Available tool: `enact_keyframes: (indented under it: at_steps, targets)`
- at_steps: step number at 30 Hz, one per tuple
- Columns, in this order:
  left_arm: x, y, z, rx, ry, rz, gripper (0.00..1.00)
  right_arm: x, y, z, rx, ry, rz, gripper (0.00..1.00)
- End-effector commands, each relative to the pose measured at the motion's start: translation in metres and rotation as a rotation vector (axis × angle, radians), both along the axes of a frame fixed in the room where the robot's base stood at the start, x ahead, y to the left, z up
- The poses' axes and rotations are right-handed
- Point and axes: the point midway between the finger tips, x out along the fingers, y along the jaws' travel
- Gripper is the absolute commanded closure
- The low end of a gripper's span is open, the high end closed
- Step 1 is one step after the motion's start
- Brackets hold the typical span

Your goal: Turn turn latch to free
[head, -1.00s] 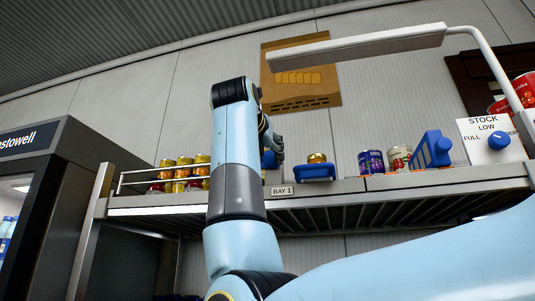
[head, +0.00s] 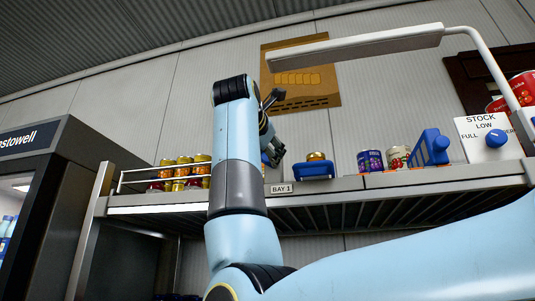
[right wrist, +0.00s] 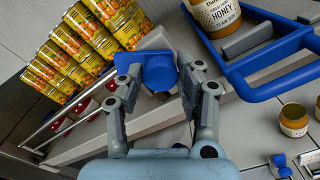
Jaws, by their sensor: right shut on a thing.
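The turn latch (right wrist: 158,72) is a blue round knob beside a blue plate (right wrist: 125,60), on the shelf front near the jars in the right wrist view. My right gripper (right wrist: 161,80) has one finger on each side of the knob and is shut on it. In the head view my right gripper (head: 272,148) is at the shelf, left of the blue tray, mostly edge-on. Only a bit of blue shows behind it there, so the latch's angle is hard to tell. My left gripper is not in view.
A blue tray (right wrist: 270,88) with a honey jar (right wrist: 216,15) stands close right of the gripper. Cans (head: 371,161), a blue holder (head: 430,149) and a stock dial sign (head: 480,150) stand further right.

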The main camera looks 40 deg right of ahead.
Motion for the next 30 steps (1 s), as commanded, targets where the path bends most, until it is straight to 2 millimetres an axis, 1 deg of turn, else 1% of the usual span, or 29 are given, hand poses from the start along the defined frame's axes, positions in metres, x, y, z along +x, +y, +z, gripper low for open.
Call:
enact_keyframes:
  at_steps: [18,30]
  targets:
    - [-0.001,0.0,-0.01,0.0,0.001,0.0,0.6,-0.001,-0.001,-0.003,0.379,-0.442,0.0,0.97]
    - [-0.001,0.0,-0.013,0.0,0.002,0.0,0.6,-0.001,-0.001,-0.004,0.571,-0.666,0.0,0.97]
